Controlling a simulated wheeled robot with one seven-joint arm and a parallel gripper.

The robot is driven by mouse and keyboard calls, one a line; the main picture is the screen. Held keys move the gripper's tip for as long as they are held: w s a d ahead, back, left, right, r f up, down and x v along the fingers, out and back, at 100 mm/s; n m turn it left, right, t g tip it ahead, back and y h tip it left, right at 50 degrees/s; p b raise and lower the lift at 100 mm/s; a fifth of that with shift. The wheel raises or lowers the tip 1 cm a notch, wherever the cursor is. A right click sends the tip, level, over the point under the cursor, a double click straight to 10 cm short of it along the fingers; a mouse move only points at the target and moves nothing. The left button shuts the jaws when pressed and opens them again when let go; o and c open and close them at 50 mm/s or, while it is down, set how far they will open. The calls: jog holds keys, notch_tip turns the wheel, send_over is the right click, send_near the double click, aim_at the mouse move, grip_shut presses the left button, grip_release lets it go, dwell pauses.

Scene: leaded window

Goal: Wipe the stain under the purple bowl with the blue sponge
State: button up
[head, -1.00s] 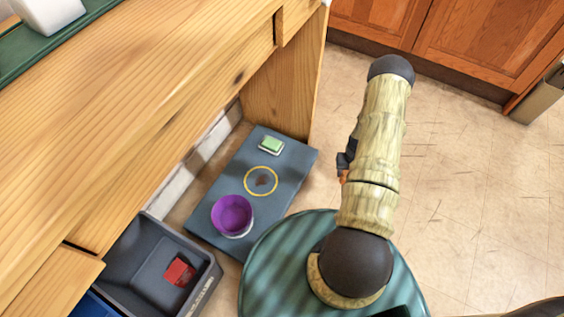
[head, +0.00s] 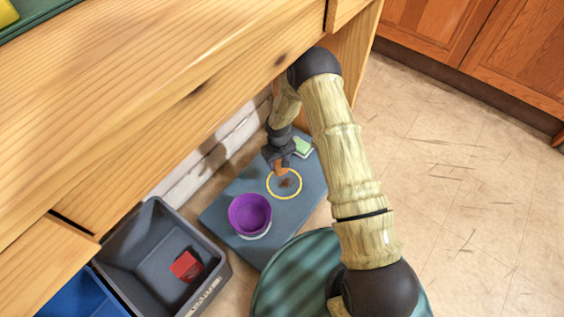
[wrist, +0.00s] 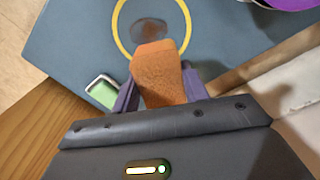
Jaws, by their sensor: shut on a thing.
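My gripper (head: 277,160) is shut on an orange sponge-like block (wrist: 158,75), which sits between its two purple-grey fingers in the wrist view. No blue sponge shows. A dark brown stain (head: 286,183) lies inside a yellow ring on the blue-grey board; it also shows in the wrist view (wrist: 150,28), just beyond the block's tip. I cannot tell whether the block touches the board. The purple bowl (head: 250,215) stands on the board beside the ring, apart from the stain, in front of my gripper in the head view. Its edge shows in the wrist view (wrist: 288,3).
The blue-grey board (head: 225,208) lies under the wooden bench (head: 170,90). A green block in a white dish (head: 303,147) sits beside my gripper. A grey bin (head: 140,245) with a red block (head: 186,266) stands at left. Open floor (head: 440,200) lies to the right.

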jog(key=shift+s+a+r+n, duration=0.15)
jog(key=shift+a+n, duration=0.15)
jog(key=shift+a, duration=0.3)
notch_tip(320, 180, down, 6)
jog(key=b, duration=0.5)
jog(key=shift+b, duration=0.4)
jog(key=shift+f+b, duration=0.4)
jog(key=shift+f, duration=0.6)
dwell(0.4)
jog(key=shift+s+d+r+p, duration=0.15)
jog(key=shift+s+d+p, duration=0.5)
jog(key=shift+d, duration=0.25)
jog(key=shift+s+d+p, duration=0.45)
jog(key=shift+d, duration=0.2)
